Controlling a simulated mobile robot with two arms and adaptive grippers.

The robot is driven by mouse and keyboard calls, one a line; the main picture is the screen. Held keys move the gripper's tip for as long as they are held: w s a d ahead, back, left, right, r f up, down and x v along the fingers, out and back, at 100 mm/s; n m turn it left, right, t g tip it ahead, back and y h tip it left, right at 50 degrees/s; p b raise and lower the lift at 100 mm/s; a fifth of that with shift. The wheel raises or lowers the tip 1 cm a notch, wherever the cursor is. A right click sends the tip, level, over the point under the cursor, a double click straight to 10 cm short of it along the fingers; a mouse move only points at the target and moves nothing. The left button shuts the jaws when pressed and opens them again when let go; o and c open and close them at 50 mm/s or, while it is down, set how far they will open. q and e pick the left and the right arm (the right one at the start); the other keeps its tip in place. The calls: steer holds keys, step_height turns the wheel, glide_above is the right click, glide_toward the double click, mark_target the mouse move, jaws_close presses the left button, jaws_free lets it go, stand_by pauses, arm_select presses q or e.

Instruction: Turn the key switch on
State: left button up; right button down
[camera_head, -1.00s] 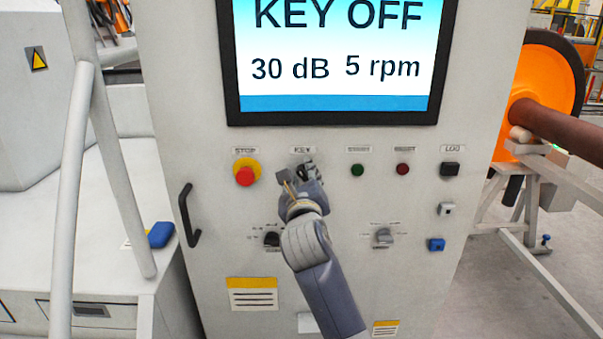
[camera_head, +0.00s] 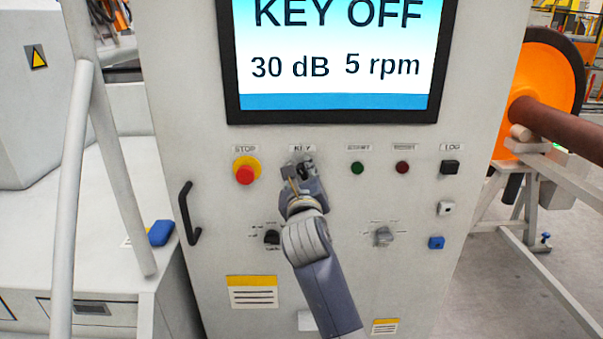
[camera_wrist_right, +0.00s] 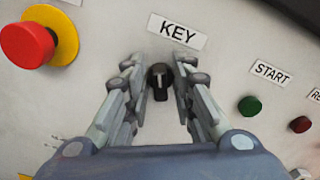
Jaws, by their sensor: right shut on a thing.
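The key switch (camera_wrist_right: 159,82) is a small black knob with a pale mark, under the KEY label (camera_wrist_right: 177,31) in the right wrist view. My right gripper (camera_wrist_right: 160,88) has a finger on each side of the knob and is shut on it. In the head view my right gripper (camera_head: 299,170) is against the panel just below the KEY label (camera_head: 302,148) and hides most of the switch. The screen (camera_head: 338,62) reads KEY OFF, 30 dB, 5 rpm. My left gripper is out of view.
The red stop button (camera_head: 244,175) is left of my right gripper. The green start button (camera_head: 357,169) and a dark red button (camera_head: 402,168) are to the right. Knobs (camera_head: 272,237) (camera_head: 383,237) sit lower, and a black handle (camera_head: 188,213) is at the panel's left.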

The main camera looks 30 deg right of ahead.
steer(key=shift+m, duration=1.2)
steer(key=m, duration=0.2)
steer(key=shift+m+b, duration=0.35)
steer(key=shift+m, duration=0.05)
steer(key=m+b, duration=0.1)
steer(key=m, duration=0.1)
steer(key=m+b, duration=0.1)
steer(key=m, duration=0.2)
steer(key=shift+s+d+f+m+b, duration=0.1)
steer(key=shift+s+d+m+b, duration=0.1)
steer(key=shift+m+b, duration=0.15)
steer(key=c, duration=1.6)
jaws_free()
steer(key=shift+c, duration=0.2)
